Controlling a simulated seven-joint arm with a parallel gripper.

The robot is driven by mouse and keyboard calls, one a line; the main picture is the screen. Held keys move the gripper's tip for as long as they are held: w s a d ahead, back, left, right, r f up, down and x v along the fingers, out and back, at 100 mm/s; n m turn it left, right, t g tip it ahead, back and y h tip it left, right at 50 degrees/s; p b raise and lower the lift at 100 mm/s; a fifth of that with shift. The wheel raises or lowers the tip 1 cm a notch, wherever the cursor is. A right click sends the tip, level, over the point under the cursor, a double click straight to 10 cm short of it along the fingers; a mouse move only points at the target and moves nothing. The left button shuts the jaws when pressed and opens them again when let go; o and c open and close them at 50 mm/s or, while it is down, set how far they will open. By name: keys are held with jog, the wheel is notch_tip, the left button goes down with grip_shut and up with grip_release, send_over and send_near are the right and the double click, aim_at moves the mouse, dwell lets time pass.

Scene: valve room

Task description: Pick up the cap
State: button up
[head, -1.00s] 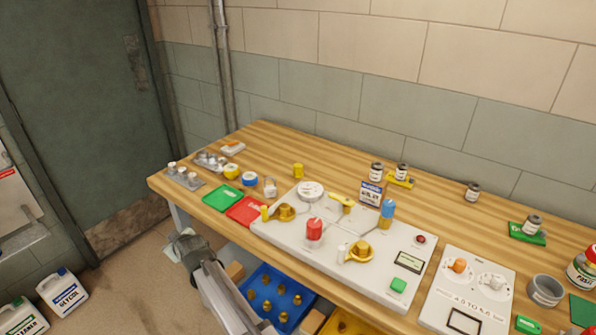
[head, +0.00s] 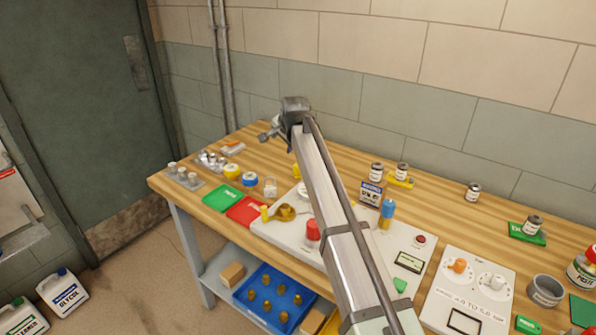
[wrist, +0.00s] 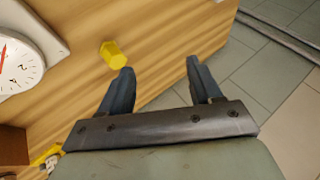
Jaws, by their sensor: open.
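The cap, a small yellow piece with a faceted side, lies on the wooden bench. In the wrist view the cap (wrist: 112,55) is just left of the left fingertip, outside the gap between the fingers. In the head view my gripper (head: 268,134) is raised over the back of the bench.
A white panel (head: 275,234) with valves stands in front of the cap; its dial gauge (wrist: 18,66) shows in the wrist view. Small jars (head: 376,171) stand to the right. A padlock (head: 270,187) and tape rolls lie left. The wall is close behind.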

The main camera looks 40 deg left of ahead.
jog(key=w+d+m+g+h, duration=0.2)
jog(key=w+m+g+h, duration=0.35)
jog(key=m, duration=0.95)
jog(key=shift+t+h, duration=0.35)
jog(key=shift+t, duration=0.1)
notch_tip(320, 180, down, 13)
jog(key=shift+w+a+f, duration=0.1)
jog(key=shift+c, duration=0.5)
jog(key=c, duration=0.9)
jog(key=shift+c, duration=0.2)
